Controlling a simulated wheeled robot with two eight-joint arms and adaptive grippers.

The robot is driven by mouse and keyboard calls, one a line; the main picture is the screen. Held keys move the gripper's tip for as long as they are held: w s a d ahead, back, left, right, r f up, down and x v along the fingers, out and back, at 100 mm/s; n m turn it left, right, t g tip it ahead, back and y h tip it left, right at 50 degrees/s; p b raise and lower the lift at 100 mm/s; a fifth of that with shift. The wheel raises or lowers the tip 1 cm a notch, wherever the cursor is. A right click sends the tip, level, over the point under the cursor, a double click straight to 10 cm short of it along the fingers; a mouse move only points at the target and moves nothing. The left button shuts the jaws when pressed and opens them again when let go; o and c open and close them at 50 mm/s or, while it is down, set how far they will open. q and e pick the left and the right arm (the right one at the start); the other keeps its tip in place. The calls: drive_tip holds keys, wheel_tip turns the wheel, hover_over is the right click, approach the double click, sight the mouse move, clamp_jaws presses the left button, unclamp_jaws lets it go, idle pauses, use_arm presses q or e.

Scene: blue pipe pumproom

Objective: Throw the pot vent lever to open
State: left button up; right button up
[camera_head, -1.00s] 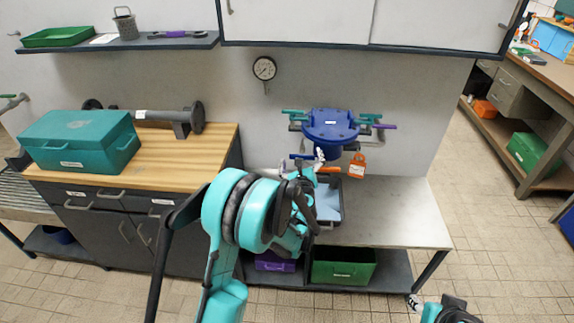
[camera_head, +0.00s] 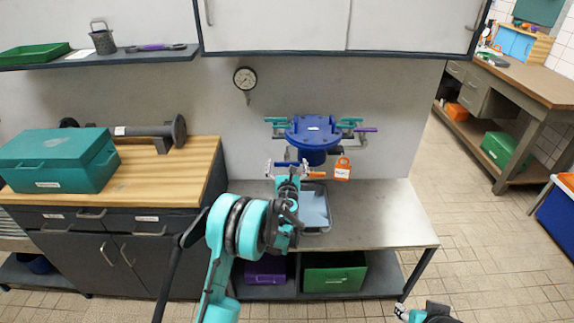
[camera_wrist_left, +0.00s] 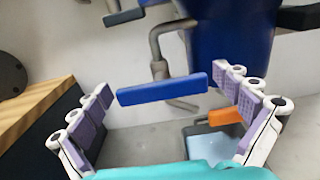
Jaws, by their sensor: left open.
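The blue pot (camera_head: 312,136) is fixed on the wall above the bench, with several coloured levers around it. My left gripper (camera_head: 288,169) is open just below and in front of the pot. In the left wrist view, a blue lever handle (camera_wrist_left: 162,90) lies crosswise between the spread fingers (camera_wrist_left: 163,84), and I cannot tell whether they touch it. An orange lever (camera_wrist_left: 226,117) is partly hidden behind the right finger. Which lever is the pot vent is not readable. My right gripper (camera_head: 402,311) is low at the bottom right, away from the pot, its jaws unclear.
A grey tray (camera_head: 327,220) sits on the bench (camera_head: 385,222) under the pot. An orange tag (camera_head: 343,168) hangs at the pot's right. A gauge (camera_head: 245,79) is on the wall. A teal toolbox (camera_head: 55,170) stands on the wooden counter at left. The bench's right half is clear.

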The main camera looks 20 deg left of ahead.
use_arm(q)
drive_tip(key=c, duration=1)
drive_tip(key=shift+n, duration=0.4)
drive_tip(key=n, duration=0.3)
drive_tip(key=shift+a+b, duration=0.15)
drive_tip(key=shift+b, duration=0.25)
drive_tip(key=n, duration=0.4)
drive_tip(key=shift+a+n+b, duration=0.15)
drive_tip(key=shift+n+b, duration=0.15)
drive_tip(key=shift+b, duration=0.05)
drive_tip(key=n, duration=0.5)
drive_tip(key=shift+s+a+f, duration=0.1)
drive_tip(key=shift+f, duration=0.05)
drive_tip(key=n, duration=0.4)
drive_tip(key=shift+f, duration=0.15)
drive_tip(key=shift+n, duration=0.5)
